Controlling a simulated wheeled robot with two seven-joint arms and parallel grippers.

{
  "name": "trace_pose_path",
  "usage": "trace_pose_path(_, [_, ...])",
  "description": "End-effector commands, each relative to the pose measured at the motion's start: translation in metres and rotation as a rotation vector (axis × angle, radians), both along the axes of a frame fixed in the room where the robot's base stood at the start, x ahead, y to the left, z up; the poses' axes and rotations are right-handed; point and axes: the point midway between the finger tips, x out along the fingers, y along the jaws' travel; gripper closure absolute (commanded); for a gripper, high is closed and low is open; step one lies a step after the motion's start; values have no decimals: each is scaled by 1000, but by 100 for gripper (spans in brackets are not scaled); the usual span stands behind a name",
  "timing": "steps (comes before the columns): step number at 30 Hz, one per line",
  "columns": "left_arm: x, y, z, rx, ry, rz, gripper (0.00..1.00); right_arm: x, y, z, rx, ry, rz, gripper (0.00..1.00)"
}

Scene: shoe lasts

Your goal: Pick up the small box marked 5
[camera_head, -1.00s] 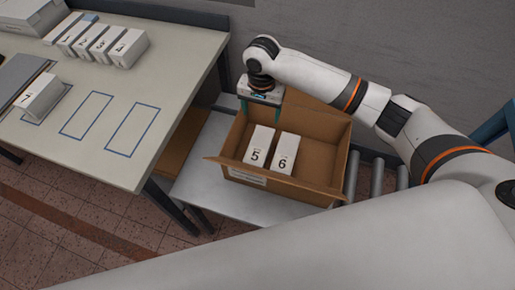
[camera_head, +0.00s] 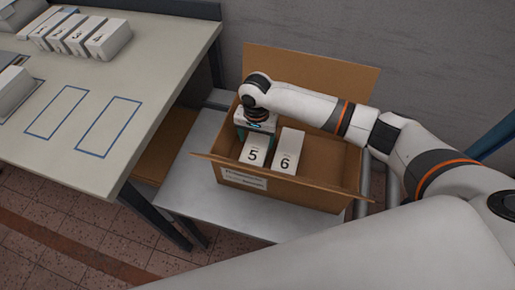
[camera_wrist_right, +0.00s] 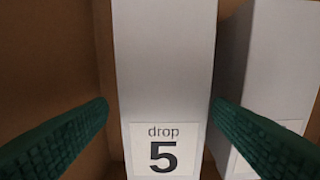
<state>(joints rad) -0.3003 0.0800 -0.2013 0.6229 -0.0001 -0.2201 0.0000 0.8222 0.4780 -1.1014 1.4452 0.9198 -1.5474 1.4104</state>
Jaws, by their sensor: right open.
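The small white box marked 5 (camera_head: 254,152) stands in the left part of the open cardboard carton (camera_head: 325,203). It fills the middle of the right wrist view (camera_wrist_right: 163,75), with its "drop 5" label facing the camera. My right gripper (camera_wrist_right: 158,125) is open, with one green finger on each side of box 5. The right finger reaches into the gap between box 5 and box 6. In the head view the right gripper (camera_head: 256,122) is over the back of box 5, and its fingertips are hidden. My left gripper is not in view.
The white box marked 6 (camera_head: 288,150) stands close to the right of box 5. The carton's walls and raised back flap (camera_head: 310,72) surround them. A table (camera_head: 150,75) at left holds several white boxes (camera_head: 108,40) and blue outlined rectangles.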

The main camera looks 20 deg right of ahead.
Motion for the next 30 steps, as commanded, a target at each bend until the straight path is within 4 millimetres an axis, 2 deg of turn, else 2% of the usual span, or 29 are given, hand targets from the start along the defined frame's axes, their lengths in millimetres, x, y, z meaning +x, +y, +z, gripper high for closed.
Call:
trace_pose_path(7, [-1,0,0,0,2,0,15,-1,-1,-20,-1,1,0,25])
trace_pose_path(15, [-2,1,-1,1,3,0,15,-2,-3,-58,-1,2,0,25])
trace_pose_path(24, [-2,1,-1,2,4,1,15,-2,-3,-62,0,0,1,25])
trace_pose_path(30, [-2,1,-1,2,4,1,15,-2,-3,-62,0,0,1,58])
